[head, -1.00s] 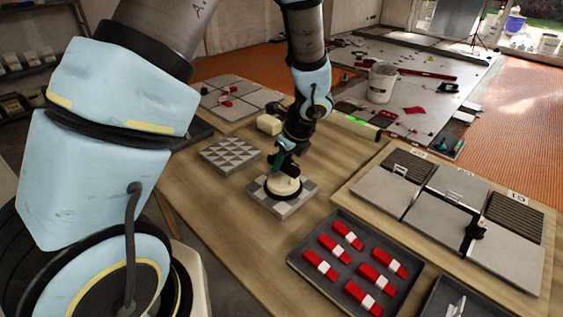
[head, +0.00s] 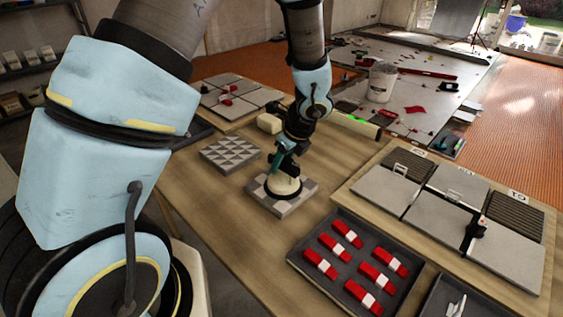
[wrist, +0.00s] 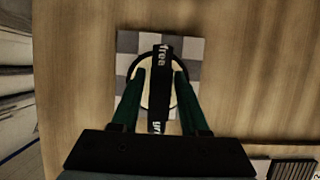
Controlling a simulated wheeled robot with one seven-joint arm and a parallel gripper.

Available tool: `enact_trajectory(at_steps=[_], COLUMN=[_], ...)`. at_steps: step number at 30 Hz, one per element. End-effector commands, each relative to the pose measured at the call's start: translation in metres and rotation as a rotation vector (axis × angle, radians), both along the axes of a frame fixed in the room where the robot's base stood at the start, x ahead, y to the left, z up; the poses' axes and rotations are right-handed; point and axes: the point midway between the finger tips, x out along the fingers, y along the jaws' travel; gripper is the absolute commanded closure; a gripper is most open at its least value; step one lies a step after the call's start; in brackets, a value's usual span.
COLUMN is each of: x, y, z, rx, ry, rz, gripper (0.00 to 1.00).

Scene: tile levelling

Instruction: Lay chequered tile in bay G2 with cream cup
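The chequered tile (head: 301,199) lies flat on the wooden table, with pale and grey squares. The cream cup (head: 284,186) stands upright on its middle, with a dark ring at its base. My gripper (head: 282,170) points down at the cup. In the wrist view, its two green fingers (wrist: 160,78) lie on either side of the cup's middle, over the tile (wrist: 127,43). A black lettered strip (wrist: 162,58) runs between them, with cream showing beside it. Contact between fingers and cup is unclear. The bay board (head: 346,193) is at the right; its labels are too small to read surely.
A triangle-patterned tile (head: 230,153) lies left of the cup. A dark tray (head: 320,284) of red-and-white pieces is in front. The board has grey tiles (head: 385,191), ribbed dark bays (head: 515,214) and a black upright piece (head: 477,229). Bare table lies between cup and board.

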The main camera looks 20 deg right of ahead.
Motion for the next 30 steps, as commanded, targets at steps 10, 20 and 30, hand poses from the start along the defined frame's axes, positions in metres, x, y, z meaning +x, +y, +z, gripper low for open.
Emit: enact_trajectory(at_steps=[10, 20, 30], x=[0.0, -0.011, -0.031], y=[0.0, -0.007, -0.018], z=[-0.001, 0.032, 0.087], rx=[0.0, -0.005, -0.003], ry=[0.001, -0.003, -0.002], rz=[0.0, 0.0, 0.001], gripper=[0.38, 0.38, 0.38])
